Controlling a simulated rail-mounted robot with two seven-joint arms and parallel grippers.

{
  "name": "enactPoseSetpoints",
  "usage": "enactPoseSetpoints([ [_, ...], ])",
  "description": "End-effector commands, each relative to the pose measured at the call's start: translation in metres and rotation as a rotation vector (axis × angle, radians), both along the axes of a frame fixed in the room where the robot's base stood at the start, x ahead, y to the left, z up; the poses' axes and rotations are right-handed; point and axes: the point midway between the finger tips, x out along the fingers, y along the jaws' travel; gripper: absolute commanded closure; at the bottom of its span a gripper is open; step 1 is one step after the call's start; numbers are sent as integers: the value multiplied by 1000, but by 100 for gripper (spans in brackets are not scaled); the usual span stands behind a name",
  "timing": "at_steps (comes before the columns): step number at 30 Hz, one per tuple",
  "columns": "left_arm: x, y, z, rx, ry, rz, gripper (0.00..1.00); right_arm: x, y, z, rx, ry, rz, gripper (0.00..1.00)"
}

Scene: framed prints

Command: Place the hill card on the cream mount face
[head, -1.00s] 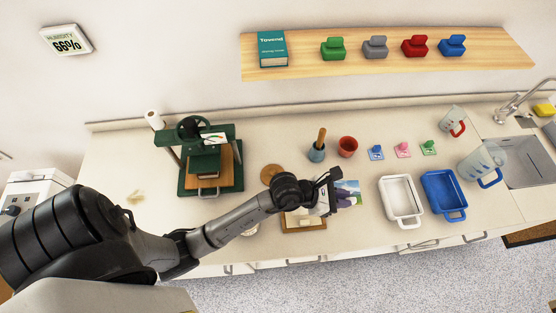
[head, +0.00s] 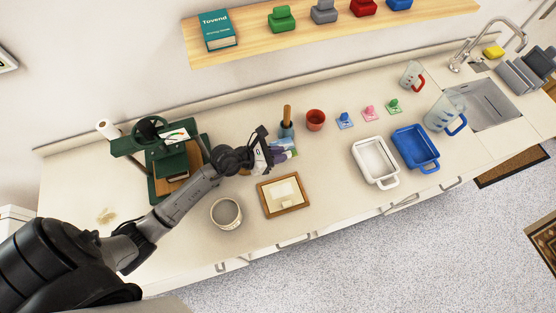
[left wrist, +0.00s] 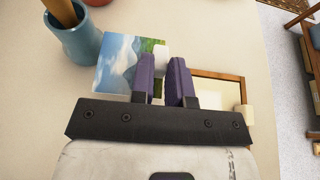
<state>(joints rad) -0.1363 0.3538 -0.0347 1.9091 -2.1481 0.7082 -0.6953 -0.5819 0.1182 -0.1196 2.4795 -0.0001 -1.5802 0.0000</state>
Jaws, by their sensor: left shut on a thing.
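The hill card (head: 285,147), a picture with blue sky, green and a grey-blue hill, is at my left gripper (head: 266,150). In the left wrist view the card (left wrist: 118,62) shows beside and partly behind the purple fingers (left wrist: 164,75). The cream mount face (head: 280,188) lies inside a wooden frame on the counter, in front of the gripper. It shows partly in the left wrist view (left wrist: 212,90), right of the fingers. My right gripper is in neither view.
A small cream block (head: 287,203) sits on the mount's front part. A blue cup with a wooden handle (head: 287,129) stands close behind the card. A grey-white pot (head: 226,213) is left of the frame; a green press (head: 165,160) stands further left. White (head: 374,163) and blue trays (head: 415,148) are right.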

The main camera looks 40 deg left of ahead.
Motion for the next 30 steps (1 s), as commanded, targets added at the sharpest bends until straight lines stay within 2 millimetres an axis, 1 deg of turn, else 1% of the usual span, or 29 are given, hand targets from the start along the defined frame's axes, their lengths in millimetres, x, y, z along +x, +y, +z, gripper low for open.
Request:
enactPoseSetpoints([
  [2,0,1,-3,-1,1,0,100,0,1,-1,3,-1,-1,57],
  [9,0,1,-34,-1,2,1,100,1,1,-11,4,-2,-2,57],
  [12,0,1,-40,-2,1,1,100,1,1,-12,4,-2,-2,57],
  [22,0,1,-41,-1,1,0,100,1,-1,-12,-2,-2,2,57],
  [26,0,1,-45,0,0,0,100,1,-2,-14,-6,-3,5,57],
  [27,0,1,-43,0,0,0,80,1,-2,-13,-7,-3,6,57],
  [30,0,1,-43,0,0,0,71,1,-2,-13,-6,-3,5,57],
])
